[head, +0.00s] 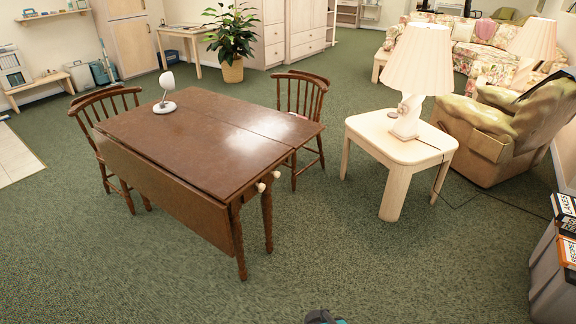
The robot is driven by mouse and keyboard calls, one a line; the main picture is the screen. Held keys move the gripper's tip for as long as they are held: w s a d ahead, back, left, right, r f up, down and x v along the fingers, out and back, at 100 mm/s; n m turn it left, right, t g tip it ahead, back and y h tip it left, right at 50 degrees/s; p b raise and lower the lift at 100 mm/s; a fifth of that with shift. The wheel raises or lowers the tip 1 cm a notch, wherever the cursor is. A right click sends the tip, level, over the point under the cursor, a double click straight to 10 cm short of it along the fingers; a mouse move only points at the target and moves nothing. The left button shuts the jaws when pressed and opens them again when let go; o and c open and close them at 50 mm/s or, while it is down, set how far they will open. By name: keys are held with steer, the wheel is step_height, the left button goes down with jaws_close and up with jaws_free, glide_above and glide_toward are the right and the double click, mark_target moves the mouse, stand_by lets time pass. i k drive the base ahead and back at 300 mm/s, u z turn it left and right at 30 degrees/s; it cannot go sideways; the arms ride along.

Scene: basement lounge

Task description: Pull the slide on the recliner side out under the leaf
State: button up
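A dark brown drop-leaf table (185,135) stands left of centre in the head view. Its left leaf (165,195) hangs down. On the right, recliner side, a leaf (275,127) lies level with the top, past a seam. Two pale round knobs show at the near end under the top: a left one (261,187) and a right one (276,174), the latter nearer the recliner. The slides behind them are hidden by the top, and I cannot tell how far out they are. My gripper is not in view; only a small dark piece of my arm shows at the bottom edge.
Chairs stand at the table's left (100,115) and far right side (302,100). A pale side table (402,150) with a lamp and a green recliner (500,125) are on the right. Carpet before the table is clear.

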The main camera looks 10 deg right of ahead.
mark_target(276, 174)
steer(key=u, duration=0.05)
steer(key=i, duration=1)
steer(key=z, duration=0.05)
